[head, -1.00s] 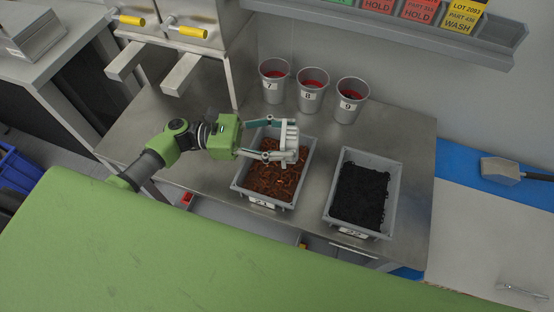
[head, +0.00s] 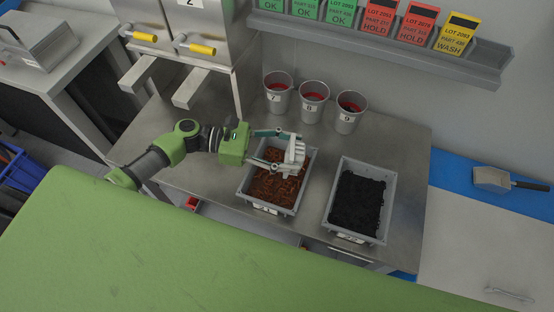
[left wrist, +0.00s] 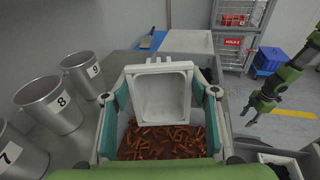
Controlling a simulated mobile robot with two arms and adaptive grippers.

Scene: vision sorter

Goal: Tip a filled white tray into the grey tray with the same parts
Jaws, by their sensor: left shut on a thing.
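My left gripper (head: 288,152) is shut on a small white tray (head: 297,157) and holds it tipped on its side above the left grey tray (head: 243,187). In the left wrist view, the white tray (left wrist: 163,97) sits between the two fingers, and its visible inside looks empty. Rusty-brown parts (head: 272,190) lie in the left grey tray; they also show below the white tray in the left wrist view (left wrist: 160,142). The right grey tray (head: 391,190) holds black parts (head: 356,203). A green and black arm with a gripper (left wrist: 262,103), apparently my right one, shows in the left wrist view; its jaws are unclear.
Metal cups numbered 7 (head: 278,98), 8 (head: 311,104) and 9 (head: 348,118) stand behind the grey trays. Dispensers with yellow handles (head: 201,49) are at the back left. A scoop (head: 493,179) lies on the blue strip at right. Bare steel shows between the grey trays.

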